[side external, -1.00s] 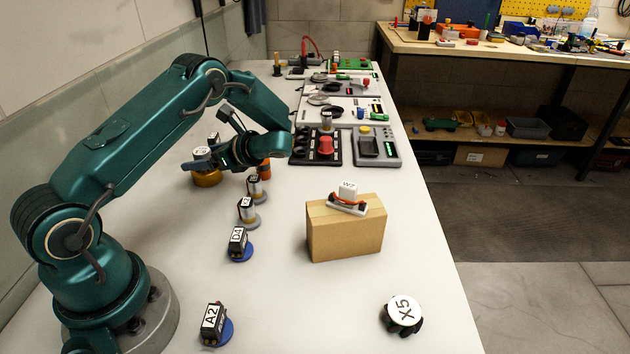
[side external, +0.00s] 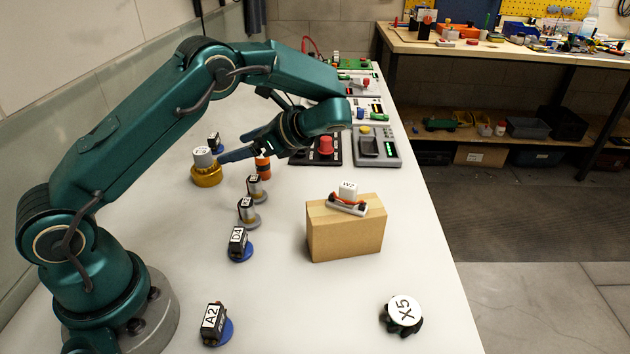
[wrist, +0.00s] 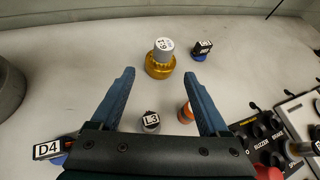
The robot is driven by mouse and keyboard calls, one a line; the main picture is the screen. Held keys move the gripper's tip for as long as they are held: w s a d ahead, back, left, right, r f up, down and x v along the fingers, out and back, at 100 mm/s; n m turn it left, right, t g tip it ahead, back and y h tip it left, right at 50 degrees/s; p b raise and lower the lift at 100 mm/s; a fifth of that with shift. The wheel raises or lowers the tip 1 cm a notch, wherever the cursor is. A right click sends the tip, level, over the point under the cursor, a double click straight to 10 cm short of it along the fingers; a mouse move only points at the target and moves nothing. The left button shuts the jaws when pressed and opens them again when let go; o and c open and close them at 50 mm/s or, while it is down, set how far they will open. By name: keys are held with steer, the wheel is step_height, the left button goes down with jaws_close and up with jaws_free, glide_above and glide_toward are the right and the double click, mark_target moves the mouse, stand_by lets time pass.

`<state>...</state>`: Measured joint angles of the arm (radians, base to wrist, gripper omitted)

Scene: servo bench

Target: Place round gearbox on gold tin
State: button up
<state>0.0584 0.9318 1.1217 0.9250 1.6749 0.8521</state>
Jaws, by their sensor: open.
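The round gearbox (side external: 202,157) is a grey cylinder with a white label on top. It sits upright on the gold tin (side external: 207,177) at the back left of the bench. In the wrist view the gearbox (wrist: 163,47) stands on the tin (wrist: 160,68), ahead of the fingertips. My gripper (side external: 236,147) is open and empty, to the right of the gearbox and apart from it. In the wrist view both fingers of my gripper (wrist: 163,72) are spread wide with nothing between the tips.
A black servo on a blue disc (side external: 214,142) stands just behind the tin. An orange motor (side external: 263,168) stands below my gripper. Several labelled motors line the bench nearer the base. A control panel (side external: 318,150) lies to the right.

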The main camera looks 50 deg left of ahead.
steer(key=s+d+r+n+t+h, duration=0.3)
steer(key=s+d+n+t+h, duration=0.2)
steer(key=d, duration=0.3)
steer(key=s+d+r+n+t+h, duration=0.3)
steer(key=s+d+n+t+h, duration=0.2)
steer(key=s+d+n+h, duration=0.1)
steer(key=s+d+n, duration=0.1)
steer(key=s+d, duration=0.1)
steer(key=d, duration=0.1)
steer(key=shift+s+r+n, duration=0.2)
steer(key=shift+r+n, duration=0.1)
